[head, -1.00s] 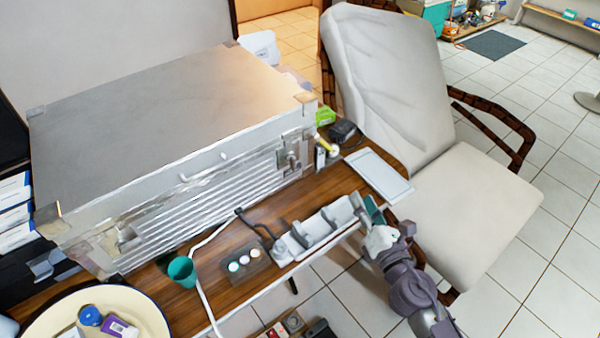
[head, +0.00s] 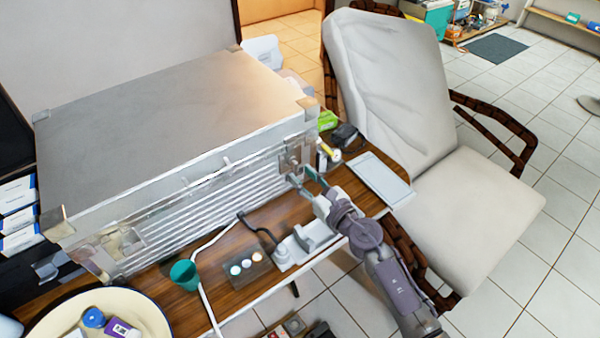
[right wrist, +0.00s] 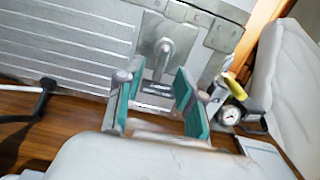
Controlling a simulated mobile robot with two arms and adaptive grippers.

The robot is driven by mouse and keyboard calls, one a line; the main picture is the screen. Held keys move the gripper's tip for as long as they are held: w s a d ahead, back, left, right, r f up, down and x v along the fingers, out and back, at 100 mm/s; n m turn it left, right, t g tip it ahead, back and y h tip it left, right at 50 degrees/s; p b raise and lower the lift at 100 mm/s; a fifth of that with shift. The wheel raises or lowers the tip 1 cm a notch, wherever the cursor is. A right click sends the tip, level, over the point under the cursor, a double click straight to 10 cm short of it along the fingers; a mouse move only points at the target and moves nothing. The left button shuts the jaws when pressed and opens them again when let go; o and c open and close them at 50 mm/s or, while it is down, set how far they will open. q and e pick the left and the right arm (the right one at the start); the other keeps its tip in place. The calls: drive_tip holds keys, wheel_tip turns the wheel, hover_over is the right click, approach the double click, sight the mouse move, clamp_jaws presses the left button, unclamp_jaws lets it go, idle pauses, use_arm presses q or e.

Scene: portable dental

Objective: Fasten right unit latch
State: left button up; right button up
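The silver metal unit (head: 160,105) stands on the wooden table at the left and centre of the head view. Its right latch (head: 290,160) is on the front face near the right end. In the right wrist view the latch (right wrist: 164,55) is a grey lever on a square plate, just beyond and between the fingertips. My right gripper (head: 303,179) is open in front of the latch, with teal finger pads; it also shows in the right wrist view (right wrist: 155,88). I cannot tell whether a finger touches the latch. My left gripper is not in view.
A yellow-tipped item and a small gauge (right wrist: 229,115) stand right of the gripper. A white tablet (head: 378,180) lies farther right. A grey holder (head: 305,245), a teal cup (head: 184,274) and a black cable (head: 258,232) occupy the table front. A white chair (head: 470,210) is at the right.

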drive_tip(key=shift+x, duration=0.95)
clamp_jaws()
